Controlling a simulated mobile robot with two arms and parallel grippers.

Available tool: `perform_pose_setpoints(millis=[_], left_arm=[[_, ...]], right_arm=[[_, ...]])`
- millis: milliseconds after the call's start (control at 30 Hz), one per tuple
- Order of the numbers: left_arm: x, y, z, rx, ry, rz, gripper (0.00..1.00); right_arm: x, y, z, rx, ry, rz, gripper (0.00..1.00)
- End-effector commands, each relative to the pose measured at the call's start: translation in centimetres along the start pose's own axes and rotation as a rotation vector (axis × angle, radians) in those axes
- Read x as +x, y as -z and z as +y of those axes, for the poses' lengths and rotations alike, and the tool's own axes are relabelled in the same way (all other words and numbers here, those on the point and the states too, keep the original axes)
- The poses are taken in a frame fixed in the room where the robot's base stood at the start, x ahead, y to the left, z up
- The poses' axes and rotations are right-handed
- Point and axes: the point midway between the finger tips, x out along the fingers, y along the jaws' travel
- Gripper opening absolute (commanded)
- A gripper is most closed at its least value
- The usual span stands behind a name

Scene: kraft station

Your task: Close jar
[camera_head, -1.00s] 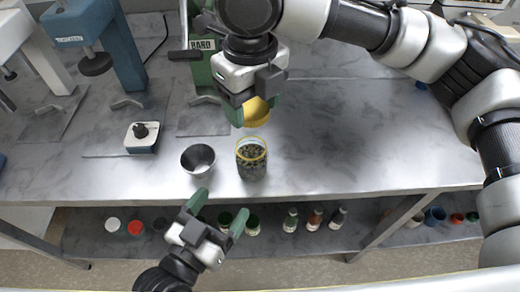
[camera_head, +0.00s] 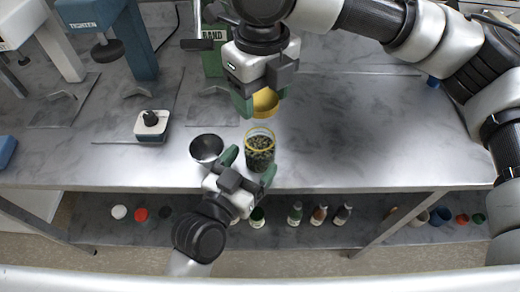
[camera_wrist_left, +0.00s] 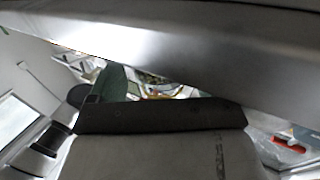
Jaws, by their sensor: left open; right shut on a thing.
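The open glass jar (camera_head: 260,152) stands upright near the front edge of the steel table, with dark green contents and a yellow ring at its rim. My right gripper (camera_head: 262,98) is shut on the yellow lid (camera_head: 265,105) and holds it above and just behind the jar, apart from it. My left gripper (camera_head: 249,167) is open at the table's front edge, its green fingertips close to the jar's lower front and left. I cannot tell whether they touch it. The left wrist view shows a green fingertip (camera_wrist_left: 113,82), but the jar is not clear there.
A metal cup (camera_head: 206,148) stands close left of the jar and left gripper. A small white and blue device (camera_head: 152,126) is further left, with blue and green press stands behind. Bottles (camera_head: 296,213) stand on the lower shelf. The table right of the jar is clear.

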Motion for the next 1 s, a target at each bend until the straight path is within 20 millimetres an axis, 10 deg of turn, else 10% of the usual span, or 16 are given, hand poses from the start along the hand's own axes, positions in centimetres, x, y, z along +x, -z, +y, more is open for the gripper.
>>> perform_pose_setpoints(millis=[633, 1000], left_arm=[[3.6, 0.0, 0.0, 0.000, 0.000, -0.001, 0.80], [3.5, 0.0, 0.0, 0.000, 0.000, -0.001, 0.25]], right_arm=[[0.0, 0.0, 0.0, 0.000, 0.000, 0.000, 0.39], [0.0, 0.0, 0.0, 0.000, 0.000, 0.000, 0.39]])
